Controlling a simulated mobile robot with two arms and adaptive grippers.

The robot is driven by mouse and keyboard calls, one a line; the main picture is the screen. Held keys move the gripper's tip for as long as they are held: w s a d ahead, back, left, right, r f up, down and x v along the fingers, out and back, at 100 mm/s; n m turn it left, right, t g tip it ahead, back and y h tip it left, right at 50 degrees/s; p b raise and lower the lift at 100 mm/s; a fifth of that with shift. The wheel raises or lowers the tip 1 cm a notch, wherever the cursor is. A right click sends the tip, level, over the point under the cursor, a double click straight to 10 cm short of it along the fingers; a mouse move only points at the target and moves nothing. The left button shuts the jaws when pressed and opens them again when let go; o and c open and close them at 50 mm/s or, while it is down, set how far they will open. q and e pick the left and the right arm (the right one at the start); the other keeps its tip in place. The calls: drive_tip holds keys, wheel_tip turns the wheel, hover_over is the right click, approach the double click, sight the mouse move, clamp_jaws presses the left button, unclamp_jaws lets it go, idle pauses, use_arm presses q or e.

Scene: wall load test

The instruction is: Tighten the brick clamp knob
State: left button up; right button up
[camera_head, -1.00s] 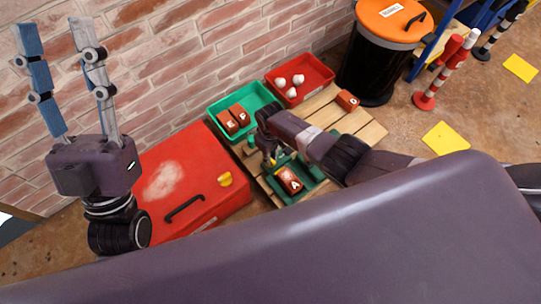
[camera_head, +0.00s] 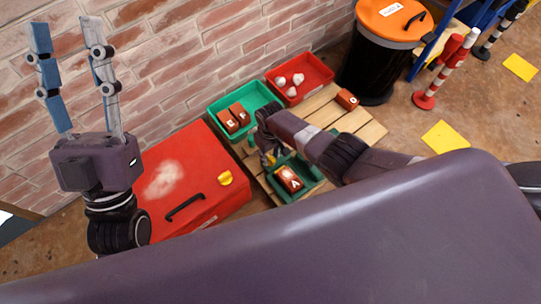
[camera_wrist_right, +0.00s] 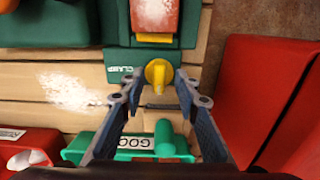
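The yellow clamp knob (camera_wrist_right: 158,73) shows in the right wrist view, beside a "CLAMP" label on a green fixture (camera_wrist_right: 116,58). My right gripper (camera_wrist_right: 158,80) is open, its fingertips on either side of the knob with gaps visible. In the head view my right gripper (camera_head: 268,142) is over the pallet and largely hides the knob. A red brick marked "A" (camera_head: 289,179) sits in the green clamp fixture (camera_head: 314,177); part of it shows in the right wrist view (camera_wrist_right: 155,14). My left gripper (camera_head: 66,28) is raised, open and empty, near the brick wall.
A red case (camera_head: 190,165) with a black handle and yellow knob lies left of the pallet (camera_head: 360,125). A green bin (camera_head: 262,97) holds bricks; a red bin (camera_head: 315,72) holds white lumps. A black barrel (camera_head: 375,65) with an orange lid stands behind.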

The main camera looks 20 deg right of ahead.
sight(271, 158)
drive_tip(key=shift+r, duration=0.15)
wheel_tip(271, 158, up, 12)
drive_tip(key=shift+f, duration=0.2)
idle(0.7)
idle(0.4)
